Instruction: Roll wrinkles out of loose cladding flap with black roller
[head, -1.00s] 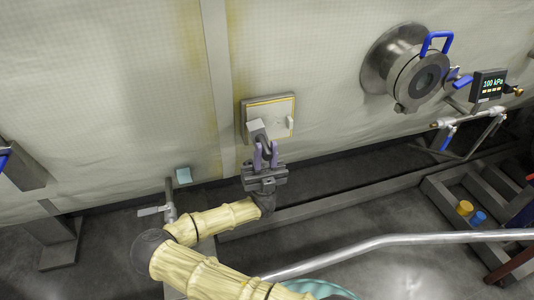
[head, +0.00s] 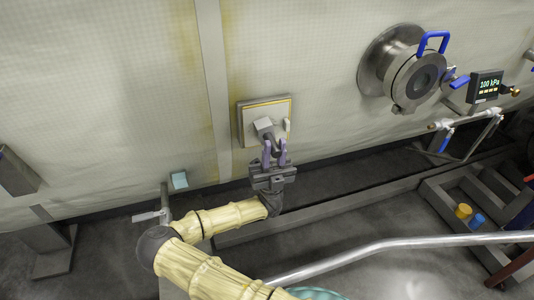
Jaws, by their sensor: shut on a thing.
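My gripper (head: 274,150), with purple fingers, is shut on the dark handle of the roller (head: 268,137). A pale grey block at the roller's far end lies over the lower middle of a square flap panel on the wall. I cannot tell whether it touches the panel. The flap panel (head: 255,109) is beige with an orange line near its upper edge and a small white tab at its right side. Its lower middle is partly hidden by the roller and gripper. Wrinkles are too small to make out.
The quilted wall (head: 320,60) has a vertical seam strip (head: 212,80) left of the panel. A round metal port (head: 412,75) with a blue handle and a gauge (head: 486,86) are to the right. A light blue block (head: 179,180) is at lower left. A metal rail (head: 400,242) crosses the front.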

